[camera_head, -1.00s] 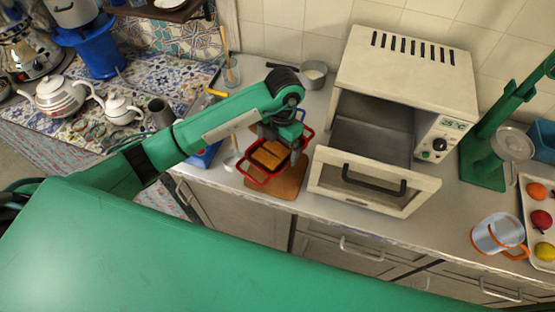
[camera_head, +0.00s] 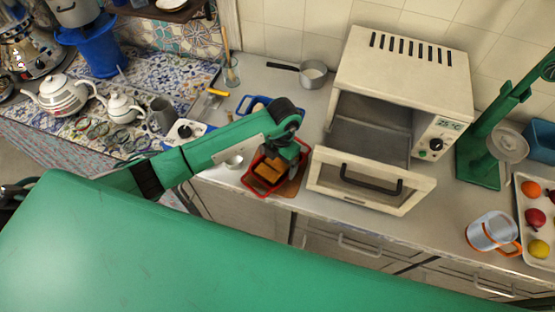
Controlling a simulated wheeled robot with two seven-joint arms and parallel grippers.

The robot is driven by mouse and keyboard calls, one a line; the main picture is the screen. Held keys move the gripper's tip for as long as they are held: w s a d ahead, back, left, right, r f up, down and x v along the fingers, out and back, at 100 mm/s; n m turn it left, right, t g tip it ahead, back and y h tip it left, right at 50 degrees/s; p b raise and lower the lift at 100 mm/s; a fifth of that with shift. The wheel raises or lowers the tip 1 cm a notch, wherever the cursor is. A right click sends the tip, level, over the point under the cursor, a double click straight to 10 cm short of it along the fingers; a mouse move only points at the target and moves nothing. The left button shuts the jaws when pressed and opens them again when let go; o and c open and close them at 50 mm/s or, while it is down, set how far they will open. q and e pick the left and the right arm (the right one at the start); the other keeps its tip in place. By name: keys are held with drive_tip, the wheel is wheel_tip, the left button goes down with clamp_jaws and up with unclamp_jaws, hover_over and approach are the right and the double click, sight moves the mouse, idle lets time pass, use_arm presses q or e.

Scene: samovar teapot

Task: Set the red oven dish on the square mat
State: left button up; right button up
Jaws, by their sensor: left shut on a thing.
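The red oven dish (camera_head: 251,181) holds brown food (camera_head: 268,170) and is in front of the oven, to the left of its open door. My left gripper (camera_head: 284,163) is shut on the dish at its right side; the arm hides the back of the dish. The brown square mat (camera_head: 291,188) lies on the counter under the dish, with a part showing at the right. I cannot tell whether the dish touches the mat. My right gripper is not in view.
The white toaster oven (camera_head: 405,75) stands to the right with its door (camera_head: 370,185) open toward the front. A blue tray (camera_head: 247,104) and a saucepan (camera_head: 313,75) are behind my arm. A mug (camera_head: 490,231) stands right.

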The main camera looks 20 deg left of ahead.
use_arm(q)
drive_tip(key=o, duration=0.9)
drive_tip(key=shift+c, duration=0.2)
drive_tip(key=shift+w+r, duration=0.1)
drive_tip(key=shift+r, duration=0.15)
wheel_tip(320, 180, up, 12)
drive_tip(key=w+b, duration=0.1)
drive_tip(key=b, duration=0.2)
drive_tip(key=shift+d+f, duration=0.2)
drive_tip(key=shift+d, duration=0.1)
drive_tip(key=shift+f, duration=0.1)
